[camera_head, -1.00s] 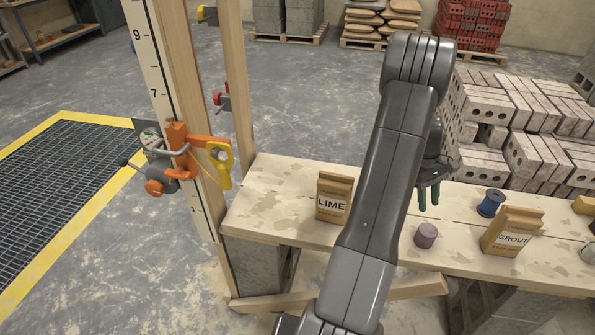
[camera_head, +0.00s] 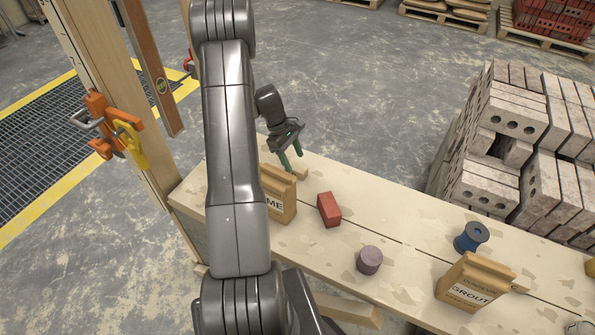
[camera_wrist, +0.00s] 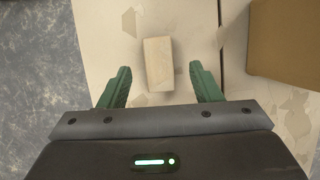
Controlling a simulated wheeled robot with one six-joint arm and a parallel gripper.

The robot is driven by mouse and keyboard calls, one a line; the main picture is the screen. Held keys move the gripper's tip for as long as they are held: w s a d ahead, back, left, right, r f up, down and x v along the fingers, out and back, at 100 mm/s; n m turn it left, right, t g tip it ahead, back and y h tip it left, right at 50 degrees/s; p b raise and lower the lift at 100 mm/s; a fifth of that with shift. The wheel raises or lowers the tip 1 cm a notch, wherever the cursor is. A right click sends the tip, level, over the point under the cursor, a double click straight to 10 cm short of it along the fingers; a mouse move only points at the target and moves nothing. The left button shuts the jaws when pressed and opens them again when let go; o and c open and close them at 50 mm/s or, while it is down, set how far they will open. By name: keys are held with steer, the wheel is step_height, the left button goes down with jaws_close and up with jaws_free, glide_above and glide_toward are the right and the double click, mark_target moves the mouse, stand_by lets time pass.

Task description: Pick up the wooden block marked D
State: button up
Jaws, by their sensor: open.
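A pale wooden block (camera_wrist: 159,62) lies on the bench in the wrist view, between and just beyond the two green fingers of my gripper (camera_wrist: 160,72). The fingers are apart with a gap on each side of the block. I see no letter on its visible faces. In the head view my gripper (camera_head: 291,160) points down at the bench behind the LIME bag, and a small part of the block (camera_head: 302,172) shows beside the fingertips. How high the fingertips are above the bench is hard to tell.
The LIME bag (camera_head: 280,195) stands close to my gripper. A red brick-like block (camera_head: 329,210), a purple cylinder (camera_head: 370,260), a blue spool (camera_head: 471,237) and a GROUT bag (camera_head: 474,282) stand further right. The bench's far edge is near the gripper; stacked bricks (camera_head: 515,150) stand beyond.

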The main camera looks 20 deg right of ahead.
mark_target(296, 167)
steer(key=x, duration=0.5)
steer(key=shift+w+a, duration=0.1)
steer(key=shift+w, duration=0.15)
steer(key=c, duration=1.1)
